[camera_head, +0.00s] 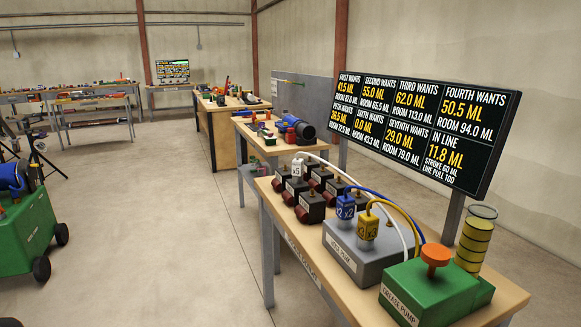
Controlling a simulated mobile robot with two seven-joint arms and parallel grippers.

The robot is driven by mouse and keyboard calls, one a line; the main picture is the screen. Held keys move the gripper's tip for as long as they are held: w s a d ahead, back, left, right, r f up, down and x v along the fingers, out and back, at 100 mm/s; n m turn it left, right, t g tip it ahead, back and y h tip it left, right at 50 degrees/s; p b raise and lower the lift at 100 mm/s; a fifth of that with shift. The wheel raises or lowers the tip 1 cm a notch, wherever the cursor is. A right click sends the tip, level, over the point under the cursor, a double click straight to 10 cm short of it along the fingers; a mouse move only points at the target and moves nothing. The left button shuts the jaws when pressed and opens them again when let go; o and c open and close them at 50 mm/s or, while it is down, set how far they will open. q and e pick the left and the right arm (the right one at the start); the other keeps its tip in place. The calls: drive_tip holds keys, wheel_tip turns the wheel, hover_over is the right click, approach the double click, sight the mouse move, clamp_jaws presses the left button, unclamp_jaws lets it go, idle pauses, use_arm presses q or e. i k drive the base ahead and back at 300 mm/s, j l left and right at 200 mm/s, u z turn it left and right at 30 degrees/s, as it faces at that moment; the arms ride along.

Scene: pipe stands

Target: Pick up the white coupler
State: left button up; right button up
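The white coupler (297,168), marked "x5", is small and stands upright among the dark blocks at the far end of the near bench. It appears to sit on top of one of these blocks (296,190); the exact contact is too small to tell. A white hose (345,172) arches from it toward the green grease pump. A blue coupler (345,206), marked "x2", and a yellow coupler (367,226), marked "x3", stand on a grey box (372,262). Neither of my grippers shows in the head view.
The green grease pump (430,292) with an orange knob stands at the bench's near end, beside a yellow banded cylinder (473,244). A black display (425,125) rises behind the bench. A green wheeled cart (27,232) stands left. The floor (165,235) between is clear.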

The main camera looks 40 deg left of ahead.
sight(297, 166)
drive_tip(key=i+j, duration=0.15)
drive_tip(key=j, duration=0.3)
drive_tip(key=i+j, duration=0.15)
drive_tip(key=j, duration=0.3)
drive_tip(key=i+j, duration=0.15)
drive_tip(key=j, duration=0.3)
drive_tip(key=i+j, duration=0.15)
drive_tip(key=j, duration=0.3)
drive_tip(key=i+j, duration=0.15)
drive_tip(key=j, duration=0.3)
drive_tip(key=i+j, duration=0.15)
drive_tip(key=j, duration=0.35)
drive_tip(key=i+j, duration=0.1)
drive_tip(key=j, duration=0.35)
drive_tip(key=i+j, duration=0.15)
drive_tip(key=j, duration=0.3)
